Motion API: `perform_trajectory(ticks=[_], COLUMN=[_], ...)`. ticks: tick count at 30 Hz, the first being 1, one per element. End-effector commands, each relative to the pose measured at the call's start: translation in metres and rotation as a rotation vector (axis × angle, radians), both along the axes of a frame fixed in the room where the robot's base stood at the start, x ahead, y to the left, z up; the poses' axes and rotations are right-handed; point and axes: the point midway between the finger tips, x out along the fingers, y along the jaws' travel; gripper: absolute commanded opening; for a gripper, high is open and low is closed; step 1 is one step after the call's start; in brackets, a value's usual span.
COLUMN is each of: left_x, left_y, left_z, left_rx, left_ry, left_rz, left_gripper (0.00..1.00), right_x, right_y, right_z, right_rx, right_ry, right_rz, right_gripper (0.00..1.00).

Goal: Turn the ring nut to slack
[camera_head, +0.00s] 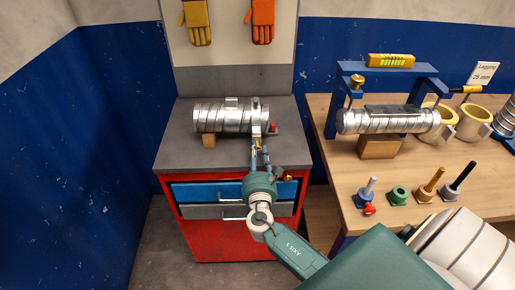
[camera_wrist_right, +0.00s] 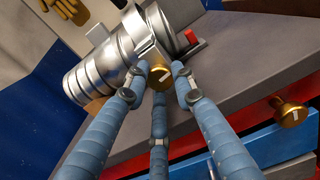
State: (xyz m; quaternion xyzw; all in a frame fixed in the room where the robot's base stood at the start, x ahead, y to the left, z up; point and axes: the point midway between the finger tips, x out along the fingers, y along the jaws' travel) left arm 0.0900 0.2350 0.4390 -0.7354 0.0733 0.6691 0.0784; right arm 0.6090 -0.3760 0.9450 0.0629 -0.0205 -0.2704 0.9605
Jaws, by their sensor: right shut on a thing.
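A silver spiral duct (camera_head: 214,118) lies on the grey top of the red cabinet. A clamp band (camera_head: 257,112) is around its right part; the duct also shows in the wrist view (camera_wrist_right: 92,80). The brass ring nut (camera_wrist_right: 160,74), with a pale mark on its face, sits at the front of the band. My right gripper (camera_head: 262,148) reaches in from the front. Its blue fingers, seen in the wrist view (camera_wrist_right: 154,85), are closed around the nut. The nut is mostly hidden in the head view. My left gripper is not in view.
A red tab (camera_wrist_right: 191,37) is beside the duct's right end. A brass knob (camera_wrist_right: 291,113) sticks out below the cabinet top's edge, above the blue drawer (camera_head: 205,191). A wooden bench (camera_head: 335,190) at the right holds another duct (camera_head: 352,122) and several coloured-base tools.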

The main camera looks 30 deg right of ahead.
Motion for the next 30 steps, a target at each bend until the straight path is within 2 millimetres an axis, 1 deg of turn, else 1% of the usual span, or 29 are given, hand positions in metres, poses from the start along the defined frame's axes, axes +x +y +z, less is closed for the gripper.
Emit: perform_trajectory(ticks=[1,3,21,30], left_x=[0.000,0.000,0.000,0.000], left_y=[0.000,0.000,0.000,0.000], left_z=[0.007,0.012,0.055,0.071], left_rx=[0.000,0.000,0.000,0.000], left_ry=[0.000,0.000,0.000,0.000], left_rz=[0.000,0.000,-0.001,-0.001], left_gripper=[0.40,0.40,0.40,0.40], right_x=[0.001,0.001,-0.002,-0.004], right_y=[0.003,0.002,0.000,-0.002], right_z=[0.002,0.001,-0.002,-0.003], right_rx=[-0.035,-0.092,-0.576,-0.783], right_ry=[0.027,0.063,0.363,0.492], right_rz=[0.008,0.008,0.004,0.003], right_gripper=[0.00,0.00,0.00,0.00])
